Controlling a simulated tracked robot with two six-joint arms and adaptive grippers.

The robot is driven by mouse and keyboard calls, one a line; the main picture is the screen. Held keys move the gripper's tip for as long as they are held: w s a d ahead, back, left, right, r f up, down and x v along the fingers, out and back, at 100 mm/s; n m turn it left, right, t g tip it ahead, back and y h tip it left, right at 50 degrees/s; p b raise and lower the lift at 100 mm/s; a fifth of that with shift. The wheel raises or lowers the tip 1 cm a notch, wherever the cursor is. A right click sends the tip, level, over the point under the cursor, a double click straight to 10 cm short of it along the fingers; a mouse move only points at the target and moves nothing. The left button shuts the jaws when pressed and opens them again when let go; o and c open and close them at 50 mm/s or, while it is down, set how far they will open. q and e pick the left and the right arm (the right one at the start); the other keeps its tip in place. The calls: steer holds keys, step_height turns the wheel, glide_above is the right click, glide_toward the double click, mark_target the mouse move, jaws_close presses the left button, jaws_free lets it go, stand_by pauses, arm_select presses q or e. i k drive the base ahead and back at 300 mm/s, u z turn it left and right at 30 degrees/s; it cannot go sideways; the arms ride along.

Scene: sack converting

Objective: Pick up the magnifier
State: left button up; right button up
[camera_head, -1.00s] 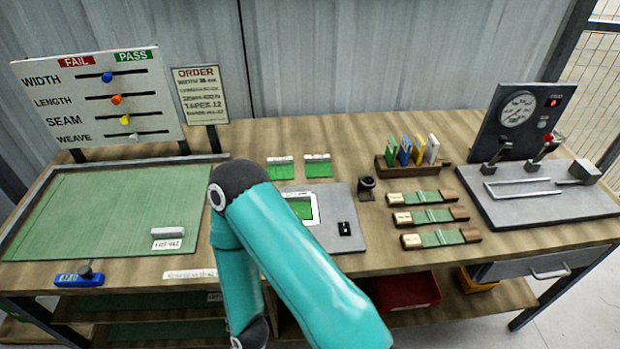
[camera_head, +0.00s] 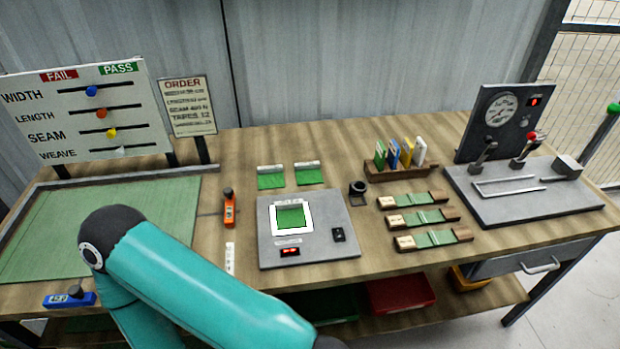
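A small black cylinder that looks like the magnifier (camera_head: 358,189) stands on the wooden bench, right of the grey plate and below the rack of coloured cards. Its top looks open or lensed, too small to tell. Nothing touches it. One of my teal arms crosses the lower left of the view, its dark joint over the green mat. Neither gripper shows, so I cannot see what they hold.
A grey plate (camera_head: 345,253) with a framed green swatch lies left of the magnifier. Several green strips (camera_head: 414,199) with wooden ends lie to its lower right. A card rack (camera_head: 400,172) stands behind it. A lever panel (camera_head: 525,198) is at right.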

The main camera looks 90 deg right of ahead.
mark_target(358, 188)
steer(key=z, duration=0.1)
steer(key=k, duration=2.9)
steer(key=z, duration=0.85)
steer(key=i, duration=1)
steer(key=u, duration=0.05)
